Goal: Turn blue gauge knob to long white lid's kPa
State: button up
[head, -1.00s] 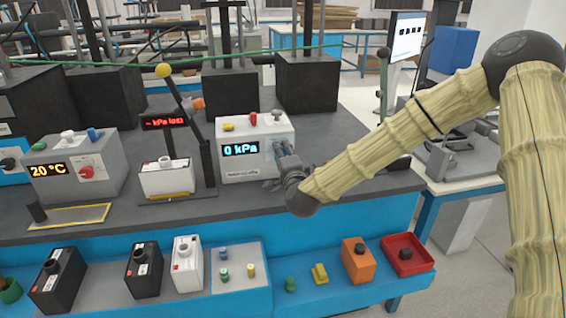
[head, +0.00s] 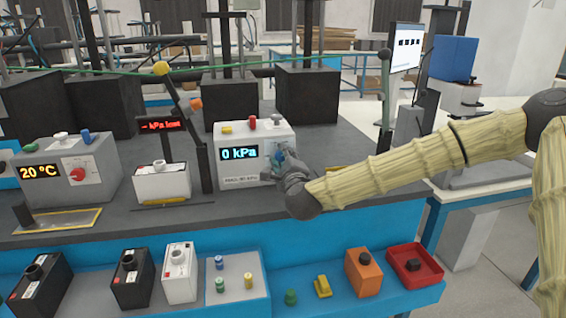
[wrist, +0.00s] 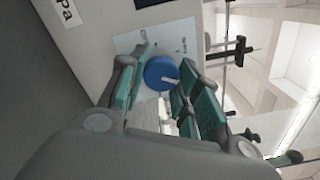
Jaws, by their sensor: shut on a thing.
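The gauge box (head: 226,130) is pale grey and stands on the dark bench, with a lit display (head: 239,153) reading 0 kPa. Its blue knob (wrist: 162,72) is round with a white pointer mark and sits on a white dial plate (wrist: 128,42). My gripper (wrist: 160,88) is shut on the blue knob, a teal-padded finger on each side. In the head view my gripper (head: 279,163) is at the right of the gauge front and largely covers the knob. A small red-lettered kPa sign (head: 161,126) stands behind a white box (head: 162,184); its last word is hard to read.
A box reading 20 °C (head: 95,155) with a red knob stands at the left. The lower blue shelf holds black batteries (head: 132,278), a white one (head: 181,272), a grey tray and a red tray (head: 437,271).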

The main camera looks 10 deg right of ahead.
jog(key=shift+f, duration=0.1)
dwell(0.3)
jog(key=o, duration=1)
jog(key=shift+d, duration=0.1)
jog(key=s, duration=1.2)
